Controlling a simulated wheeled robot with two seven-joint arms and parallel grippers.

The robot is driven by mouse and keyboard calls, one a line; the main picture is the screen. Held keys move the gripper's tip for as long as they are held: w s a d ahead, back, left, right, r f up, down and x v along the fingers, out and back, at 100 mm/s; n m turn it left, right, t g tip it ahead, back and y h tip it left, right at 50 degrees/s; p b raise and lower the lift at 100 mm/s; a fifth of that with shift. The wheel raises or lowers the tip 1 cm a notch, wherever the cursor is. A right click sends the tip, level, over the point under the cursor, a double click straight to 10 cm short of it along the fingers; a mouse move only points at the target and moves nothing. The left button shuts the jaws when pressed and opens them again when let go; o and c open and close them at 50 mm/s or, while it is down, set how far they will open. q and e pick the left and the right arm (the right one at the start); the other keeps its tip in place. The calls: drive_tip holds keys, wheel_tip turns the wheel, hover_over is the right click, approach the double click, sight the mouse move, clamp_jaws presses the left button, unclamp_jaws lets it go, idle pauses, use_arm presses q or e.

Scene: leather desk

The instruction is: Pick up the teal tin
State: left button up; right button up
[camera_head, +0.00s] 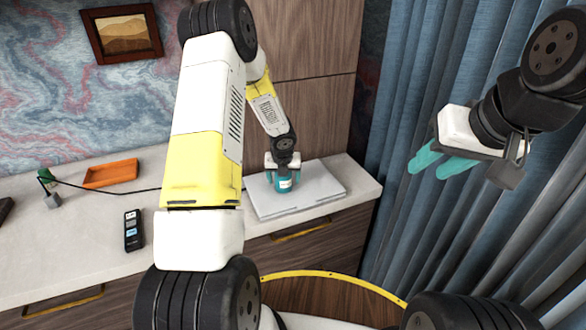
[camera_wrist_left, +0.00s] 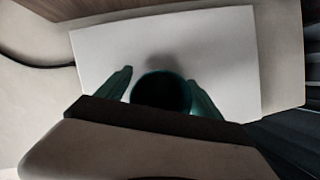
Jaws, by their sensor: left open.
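The teal tin (camera_head: 283,184) stands upright on a closed white laptop-like slab on the desk. In the left wrist view the tin's dark round top (camera_wrist_left: 161,92) sits between the two teal fingers. My left gripper (camera_head: 283,175) is lowered over the tin with its fingers on either side of it; in the left wrist view the gripper (camera_wrist_left: 160,95) is open around it. Finger contact cannot be made out. My right gripper (camera_head: 428,162) is raised in front of the curtain, empty, its two teal fingers apart.
The white slab (camera_head: 318,187) lies near the right end of the pale desktop (camera_head: 80,245). An orange tray (camera_head: 111,174), a small lamp-like object (camera_head: 50,188) with a black cable and a dark remote (camera_head: 133,230) lie to the left. Blue curtains (camera_head: 400,120) hang at right.

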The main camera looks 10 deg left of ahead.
use_arm(q)
drive_tip(key=c, duration=1.5)
drive_tip(key=shift+o, duration=0.2)
drive_tip(key=shift+r, duration=0.15)
